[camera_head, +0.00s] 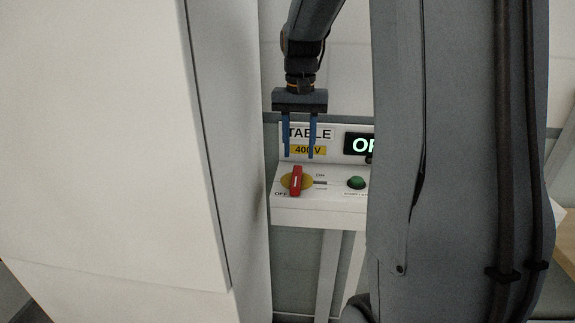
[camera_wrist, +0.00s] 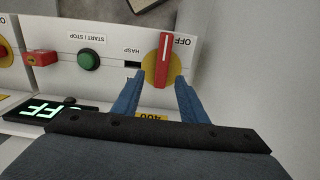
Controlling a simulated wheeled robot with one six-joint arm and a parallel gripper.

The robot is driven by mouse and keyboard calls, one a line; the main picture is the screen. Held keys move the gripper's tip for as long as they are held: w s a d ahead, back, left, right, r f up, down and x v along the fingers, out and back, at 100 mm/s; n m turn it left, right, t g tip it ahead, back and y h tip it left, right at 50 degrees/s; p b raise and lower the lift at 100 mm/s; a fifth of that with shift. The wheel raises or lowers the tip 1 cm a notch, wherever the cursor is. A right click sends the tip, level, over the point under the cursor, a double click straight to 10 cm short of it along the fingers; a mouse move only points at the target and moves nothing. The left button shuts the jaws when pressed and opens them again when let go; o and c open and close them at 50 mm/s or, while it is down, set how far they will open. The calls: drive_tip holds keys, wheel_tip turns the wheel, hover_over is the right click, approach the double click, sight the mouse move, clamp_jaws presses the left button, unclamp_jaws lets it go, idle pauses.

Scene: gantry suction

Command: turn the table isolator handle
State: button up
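The isolator handle (camera_head: 296,181) is a red bar with a white line on a round yellow plate (camera_head: 308,183), on a white control box (camera_head: 316,208) labelled TABLE and 400 V. The handle points towards the OFF mark. My gripper (camera_head: 299,157) is above and just behind it, blue fingers pointing down and apart, with nothing between them. In the wrist view the open fingers (camera_wrist: 155,85) show near the handle's end (camera_wrist: 163,62), one on each side. I cannot tell whether they touch the handle.
A green start/stop button (camera_head: 356,183) sits right of the handle. A lit display (camera_head: 361,145) stands behind it, partly hidden by my arm. A large pale cabinet (camera_head: 110,150) stands close on the left. The wrist view also shows a red padlock-like block (camera_wrist: 40,58) beyond the button.

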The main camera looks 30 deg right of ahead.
sight(297, 174)
drive_tip(key=shift+d+f, duration=0.1)
drive_tip(key=shift+f, duration=0.3)
drive_tip(key=shift+a+f+p, duration=0.2)
drive_tip(key=shift+f+p, duration=0.25)
drive_tip(key=shift+f, duration=1.25)
drive_tip(key=shift+a+f+p, duration=0.15)
drive_tip(key=shift+f+p, duration=0.3)
drive_tip(key=shift+f, duration=1.2)
drive_tip(key=shift+c, duration=0.3)
clamp_jaws()
